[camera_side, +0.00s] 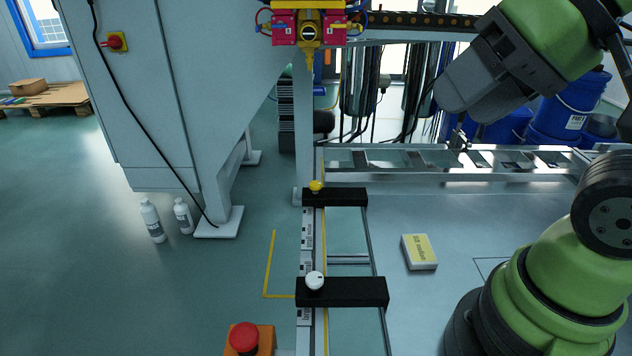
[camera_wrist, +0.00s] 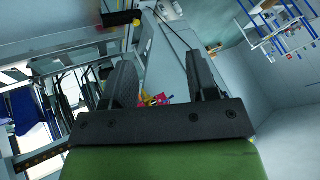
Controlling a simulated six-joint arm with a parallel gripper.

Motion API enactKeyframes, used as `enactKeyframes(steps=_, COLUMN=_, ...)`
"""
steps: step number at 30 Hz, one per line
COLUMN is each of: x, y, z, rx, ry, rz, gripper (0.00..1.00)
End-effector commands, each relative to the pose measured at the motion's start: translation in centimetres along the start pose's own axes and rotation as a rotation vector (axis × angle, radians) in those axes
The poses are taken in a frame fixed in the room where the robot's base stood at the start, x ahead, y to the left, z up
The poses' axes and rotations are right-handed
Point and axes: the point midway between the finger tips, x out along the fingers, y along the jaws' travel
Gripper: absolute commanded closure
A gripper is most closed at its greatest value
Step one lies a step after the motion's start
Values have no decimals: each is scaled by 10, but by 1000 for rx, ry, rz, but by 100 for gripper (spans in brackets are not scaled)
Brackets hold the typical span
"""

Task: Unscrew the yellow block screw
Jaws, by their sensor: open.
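The yellow block screw (camera_side: 316,187) sits on top of the far black block (camera_side: 335,197) on the panel fixture in the side view. In the wrist view the yellow screw (camera_wrist: 136,18) shows at the end of the black block (camera_wrist: 118,19), near the top edge. My gripper (camera_wrist: 160,80) is open and empty, with its two dark fingers apart. The screw lies beyond the fingers, not between them. In the side view my arm is at the upper right, well away from the screw, and the fingertips are not visible there.
A nearer black block (camera_side: 345,292) carries a white screw (camera_side: 314,281). A white and yellow box (camera_side: 419,252) lies on the table to the right. A red button (camera_side: 244,337) stands at the front. A pink and yellow machine head (camera_side: 308,30) hangs above the fixture's far end.

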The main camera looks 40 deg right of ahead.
Motion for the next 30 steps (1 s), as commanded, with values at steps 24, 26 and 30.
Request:
enactKeyframes(steps=24, x=210, y=59, z=-165, rx=1626, ry=-190, rz=282, gripper=47)
enactKeyframes(steps=26, x=230, y=72, z=-166, rx=1738, ry=-193, rz=308, gripper=47)
enactKeyframes(steps=30, x=264, y=95, z=-164, rx=1929, ry=-194, rz=354, gripper=47)
